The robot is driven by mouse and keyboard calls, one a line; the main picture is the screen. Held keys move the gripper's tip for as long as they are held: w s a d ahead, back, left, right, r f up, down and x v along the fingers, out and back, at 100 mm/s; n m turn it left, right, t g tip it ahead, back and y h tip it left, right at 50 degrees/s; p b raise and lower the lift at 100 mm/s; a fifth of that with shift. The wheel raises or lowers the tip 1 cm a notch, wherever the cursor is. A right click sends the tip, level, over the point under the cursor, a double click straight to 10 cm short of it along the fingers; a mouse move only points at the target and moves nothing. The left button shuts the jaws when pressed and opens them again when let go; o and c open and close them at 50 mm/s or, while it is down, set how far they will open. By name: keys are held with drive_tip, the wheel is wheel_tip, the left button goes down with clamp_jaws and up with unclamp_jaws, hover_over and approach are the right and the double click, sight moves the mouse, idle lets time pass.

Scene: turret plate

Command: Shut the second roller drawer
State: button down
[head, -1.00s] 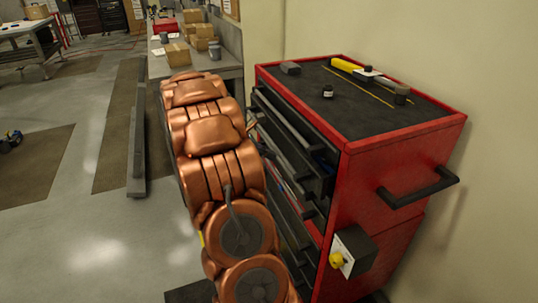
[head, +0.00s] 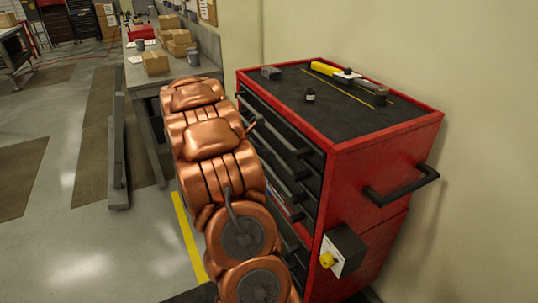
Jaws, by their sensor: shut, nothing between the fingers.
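The red roller cabinet (head: 385,160) stands at the right with its dark drawer fronts facing left. A drawer near the top (head: 290,143) has its long dark handle close to the cabinet front; I cannot tell whether it is fully flush. Below it, a lower drawer (head: 284,204) seems to stand out a little, with pale and coloured items showing. My copper arm covers the left ends of the drawers. My gripper is hidden behind the arm, so its contact with any drawer cannot be seen.
On the cabinet's black top (head: 345,118) lie a yellow-handled tool (head: 325,68), a small jar (head: 310,95) and a grey block (head: 271,73). A side handle (head: 402,188) and a switch box (head: 343,250) stick out. A workbench (head: 190,72) with cartons stands behind. Open floor lies left.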

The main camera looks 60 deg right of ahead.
drive_tip(key=a+f+b+v, duration=0.1)
drive_tip(key=f+b+v, duration=0.1)
drive_tip(key=v, duration=1)
drive_tip(key=shift+w+a+b, duration=0.4)
drive_tip(key=shift+w+a, duration=0.1)
drive_tip(key=shift+w, duration=0.05)
drive_tip(key=shift+r, duration=0.1)
drive_tip(key=s+a+f+m+t+y, duration=0.1)
drive_tip(key=s+a, duration=0.5)
drive_tip(key=a, duration=0.7)
drive_tip(key=s+a+f+m+t+y, duration=0.1)
drive_tip(key=s+a+m+y, duration=0.3)
drive_tip(key=a, duration=1)
drive_tip(key=s+a+f+m+t+y, duration=0.2)
drive_tip(key=s+a+m, duration=0.4)
drive_tip(key=s+a, duration=0.4)
drive_tip(key=a+y, duration=0.1)
drive_tip(key=a, duration=0.3)
drive_tip(key=shift+s+a, duration=0.15)
